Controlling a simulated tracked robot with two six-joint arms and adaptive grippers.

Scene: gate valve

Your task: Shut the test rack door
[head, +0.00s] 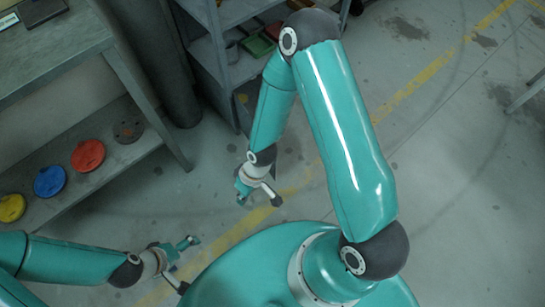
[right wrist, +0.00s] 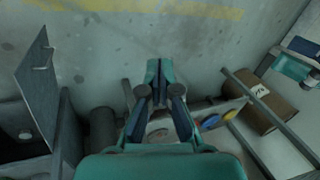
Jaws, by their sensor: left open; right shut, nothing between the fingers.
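The test rack door (right wrist: 40,85) is a grey panel with a handle. In the right wrist view it stands open at the left, swung out from the dark rack (right wrist: 68,130). In the head view a grey shelf unit (head: 215,48), apparently the rack, stands at the top middle; I cannot make out the door there. My right gripper (head: 241,194) is low over the floor in front of the rack. It is shut and empty, pointing up in the right wrist view (right wrist: 154,68), apart from the door. My left gripper (head: 194,242) is open and empty at the lower left.
A bench (head: 60,75) at the left has a lower shelf with red (head: 88,155), blue (head: 50,181) and yellow (head: 10,208) discs. A dark cylinder (head: 165,65) stands between bench and rack. The floor with yellow lines is mostly clear.

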